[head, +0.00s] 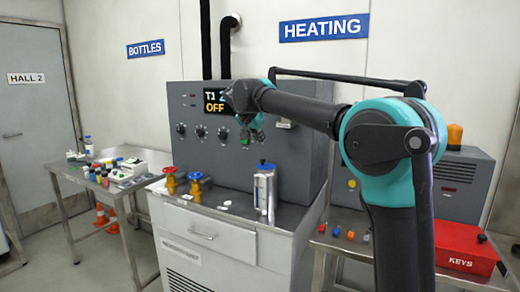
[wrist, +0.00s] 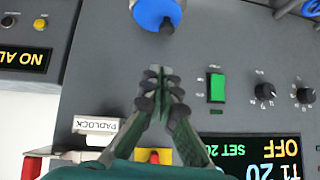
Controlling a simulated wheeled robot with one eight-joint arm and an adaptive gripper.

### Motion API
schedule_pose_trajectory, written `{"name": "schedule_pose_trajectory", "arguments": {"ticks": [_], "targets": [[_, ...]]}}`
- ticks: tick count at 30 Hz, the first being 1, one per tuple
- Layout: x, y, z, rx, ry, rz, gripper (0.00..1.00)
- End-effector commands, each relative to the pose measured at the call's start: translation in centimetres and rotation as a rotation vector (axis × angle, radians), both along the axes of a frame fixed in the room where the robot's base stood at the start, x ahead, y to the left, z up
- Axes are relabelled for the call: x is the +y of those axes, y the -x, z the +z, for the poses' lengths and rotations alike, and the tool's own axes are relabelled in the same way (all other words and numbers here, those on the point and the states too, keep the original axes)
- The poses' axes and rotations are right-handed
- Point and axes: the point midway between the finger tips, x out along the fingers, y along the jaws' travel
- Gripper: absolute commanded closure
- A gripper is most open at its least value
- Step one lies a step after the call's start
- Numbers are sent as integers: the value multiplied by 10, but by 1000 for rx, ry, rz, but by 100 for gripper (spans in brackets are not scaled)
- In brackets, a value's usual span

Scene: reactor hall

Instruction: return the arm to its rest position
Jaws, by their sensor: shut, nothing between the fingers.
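My arm reaches from the right of the head view, bent at a teal joint, across the front of the grey heating panel (head: 195,151). My gripper (head: 254,138) is in front of that panel, just right of its display (head: 214,101), which reads T1 and OFF. In the wrist view, my gripper (wrist: 162,78) has its fingers together with nothing between them. The panel face (wrist: 105,62) lies behind the fingertips. A green switch (wrist: 216,87) shows to their right and a blue round part (wrist: 157,12) above them. I cannot tell whether the fingers touch the panel.
A metal flask (head: 265,190) and two yellow valves (head: 196,187) stand on the counter below. A red KEYS box (head: 466,247) sits on the right table. A side table (head: 105,187) holds bottles and small parts. A PADLOCK label (wrist: 95,127) shows in the wrist view.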

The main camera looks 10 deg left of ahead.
Motion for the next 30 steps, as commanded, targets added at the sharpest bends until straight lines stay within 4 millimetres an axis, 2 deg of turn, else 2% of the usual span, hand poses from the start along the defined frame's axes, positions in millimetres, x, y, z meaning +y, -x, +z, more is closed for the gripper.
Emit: {"name": "schedule_pose_trajectory", "arguments": {"ticks": [3,7,11,14,17,23,26,30], "targets": [[8,16,17,0,0,4,100],[12,28,30,0,0,3,100],[14,36,37,0,1,2,100],[7,38,33,9,5,1,100],[-17,39,13,40,19,5,100],[-99,57,-64,151,57,38,100],[-139,75,-106,206,68,62,100],[-191,110,-164,274,75,104,100]]}}
